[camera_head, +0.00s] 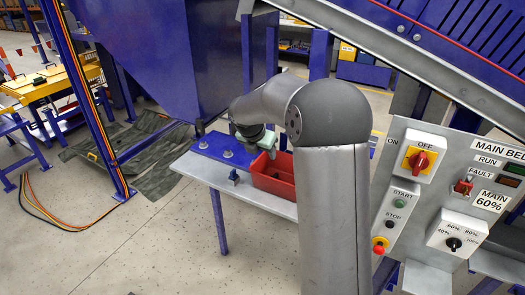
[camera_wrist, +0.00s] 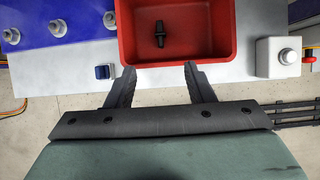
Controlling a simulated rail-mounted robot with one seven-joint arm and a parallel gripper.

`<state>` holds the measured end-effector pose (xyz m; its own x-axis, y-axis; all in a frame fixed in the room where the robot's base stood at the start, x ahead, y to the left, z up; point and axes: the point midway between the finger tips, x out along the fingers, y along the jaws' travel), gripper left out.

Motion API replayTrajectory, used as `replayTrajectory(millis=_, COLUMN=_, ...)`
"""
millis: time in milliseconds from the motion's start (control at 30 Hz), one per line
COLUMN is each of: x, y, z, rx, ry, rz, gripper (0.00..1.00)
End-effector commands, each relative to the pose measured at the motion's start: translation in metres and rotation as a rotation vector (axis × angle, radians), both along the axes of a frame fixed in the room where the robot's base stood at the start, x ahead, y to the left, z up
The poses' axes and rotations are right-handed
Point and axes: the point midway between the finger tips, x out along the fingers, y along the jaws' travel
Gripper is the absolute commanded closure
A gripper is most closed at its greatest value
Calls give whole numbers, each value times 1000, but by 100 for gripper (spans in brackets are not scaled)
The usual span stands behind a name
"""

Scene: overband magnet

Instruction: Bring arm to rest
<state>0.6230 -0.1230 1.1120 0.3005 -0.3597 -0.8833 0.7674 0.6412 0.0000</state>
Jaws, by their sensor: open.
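My arm reaches forward from the column in the head view, with its end above a small side table (camera_head: 208,172). My gripper (camera_wrist: 158,72) shows in the wrist view with its two dark fingers apart and nothing between them. Its fingertips are at the near edge of a red bin (camera_wrist: 128,58) in that picture. I cannot tell the height between them. In the head view the red bin (camera_head: 272,185) sits on the table, partly hidden by my arm. A small black part (camera_wrist: 159,34) lies in the bin.
A blue plate (camera_head: 218,147) with several grey knobs is left of the bin. A small blue block (camera_head: 234,177) sits near the table's front edge. A control panel (camera_head: 438,190) stands at right, close to my arm. A sloped conveyor frame (camera_head: 400,60) passes overhead. Open floor lies at front left.

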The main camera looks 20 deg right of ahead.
Motion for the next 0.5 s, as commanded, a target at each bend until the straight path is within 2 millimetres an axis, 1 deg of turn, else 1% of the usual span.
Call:
replayTrajectory(millis=167, x=0, y=0, z=0, rx=0, ry=0, rz=-1, gripper=52)
replayTrajectory(millis=267, x=-7, y=4, z=3, rx=14, ry=-10, rz=-36, gripper=52)
replayTrajectory(millis=367, x=-34, y=16, z=12, rx=70, ry=-50, rz=-182, gripper=52)
replayTrajectory(millis=467, x=-84, y=36, z=22, rx=173, ry=-117, rz=-456, gripper=52)
replayTrajectory(millis=500, x=-109, y=44, z=25, rx=224, ry=-147, rz=-594, gripper=52)
